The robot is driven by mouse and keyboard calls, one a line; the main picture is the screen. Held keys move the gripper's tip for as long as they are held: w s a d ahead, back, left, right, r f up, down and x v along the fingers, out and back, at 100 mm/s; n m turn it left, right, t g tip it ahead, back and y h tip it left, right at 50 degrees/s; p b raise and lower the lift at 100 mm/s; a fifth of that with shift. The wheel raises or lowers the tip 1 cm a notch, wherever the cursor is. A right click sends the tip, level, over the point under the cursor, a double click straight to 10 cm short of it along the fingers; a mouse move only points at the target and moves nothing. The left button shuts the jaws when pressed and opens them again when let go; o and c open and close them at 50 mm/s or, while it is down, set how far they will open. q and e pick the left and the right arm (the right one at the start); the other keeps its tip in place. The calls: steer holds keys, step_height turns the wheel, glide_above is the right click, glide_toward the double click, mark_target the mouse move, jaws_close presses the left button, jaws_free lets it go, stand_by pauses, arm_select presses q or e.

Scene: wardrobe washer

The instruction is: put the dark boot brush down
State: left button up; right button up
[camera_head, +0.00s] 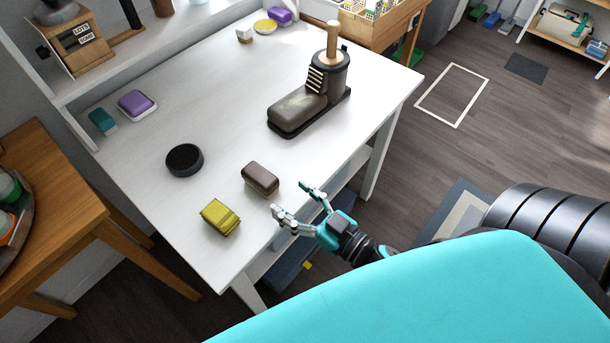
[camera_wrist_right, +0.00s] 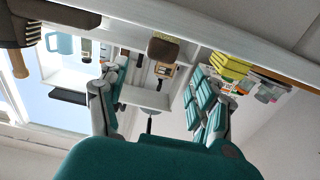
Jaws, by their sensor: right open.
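The dark boot brush (camera_head: 260,178), a dark brown block with a paler lower edge, lies on the white table (camera_head: 215,90) near its front edge. In the right wrist view the brush (camera_wrist_right: 163,48) is above and between my fingers, beyond them. My right gripper (camera_head: 289,197) is open and empty at the table's front edge, apart from the brush and just to its lower right. My left gripper is not in view.
A yellow-green folded cloth or sponge (camera_head: 220,217) lies left of the brush. A round black tin (camera_head: 184,160) stands farther back. A dark boot-shaped stand (camera_head: 312,97) with a wooden handle is at the right. The table middle is clear.

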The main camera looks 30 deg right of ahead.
steer(key=shift+v, duration=1.5)
steer(key=shift+r, duration=0.1)
